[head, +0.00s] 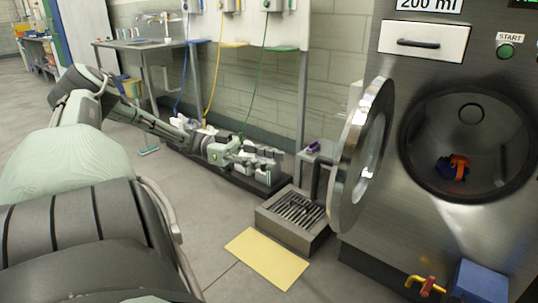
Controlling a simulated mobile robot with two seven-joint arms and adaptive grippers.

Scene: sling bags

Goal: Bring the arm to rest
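My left arm comes in from the left and reaches out low across the room. Its gripper (275,165) is beside the open machine door, with its fingers seemingly apart and nothing visible between them. It is small in the view, and the background behind it is cluttered. My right gripper is out of view. An orange and dark blue item (455,168) lies inside the round drum of the steel machine (400,75), well to the right of the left gripper.
The machine's round door (361,155) stands open, just right of the gripper. A floor drain box (294,220) and a yellow mat (267,258) lie below. A blue box (480,282) and a red tap (426,286) are at bottom right. Grey floor (215,225) is clear in the middle.

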